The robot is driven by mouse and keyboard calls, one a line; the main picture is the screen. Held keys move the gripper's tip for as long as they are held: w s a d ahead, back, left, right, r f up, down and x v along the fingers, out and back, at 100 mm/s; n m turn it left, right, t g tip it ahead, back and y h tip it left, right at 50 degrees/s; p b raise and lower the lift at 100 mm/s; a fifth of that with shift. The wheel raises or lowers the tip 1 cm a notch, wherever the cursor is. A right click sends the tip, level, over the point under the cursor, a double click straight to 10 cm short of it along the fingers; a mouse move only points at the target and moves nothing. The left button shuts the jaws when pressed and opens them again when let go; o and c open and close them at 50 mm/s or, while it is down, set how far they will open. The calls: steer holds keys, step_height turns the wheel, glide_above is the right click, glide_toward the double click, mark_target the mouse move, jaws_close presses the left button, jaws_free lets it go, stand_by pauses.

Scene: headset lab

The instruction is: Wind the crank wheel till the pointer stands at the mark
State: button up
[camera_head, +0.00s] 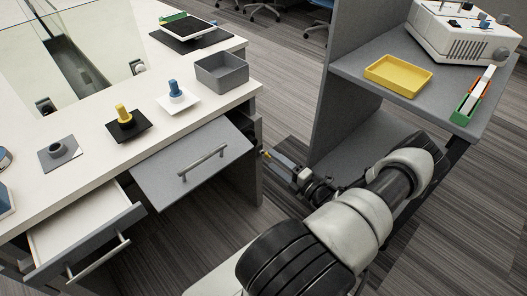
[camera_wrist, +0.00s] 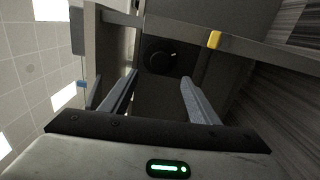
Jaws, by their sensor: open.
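In the wrist view a dark round wheel or dial (camera_wrist: 160,55) is set on a dark panel beyond my fingertips. A small pale spot shows near its right side; I cannot tell whether this is a handle, the pointer or a mark. My gripper (camera_wrist: 160,88) is open, with nothing visible between its fingers, and faces the wheel from a short distance. In the head view my gripper (camera_head: 281,160) is beside the right end of the white desk. The wheel is hidden there.
The white desk (camera_head: 95,160) has two drawers (camera_head: 195,160) pulled out at its front. A grey bin (camera_head: 222,70) stands on it. A grey shelf unit (camera_head: 345,80) with a yellow tray (camera_head: 398,75) is at the right. A small yellow piece (camera_wrist: 214,40) is near the wheel.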

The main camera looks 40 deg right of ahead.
steer(key=s, duration=0.7)
steer(key=shift+d+p, duration=0.25)
steer(key=shift+p, duration=0.05)
steer(key=shift+w, duration=0.1)
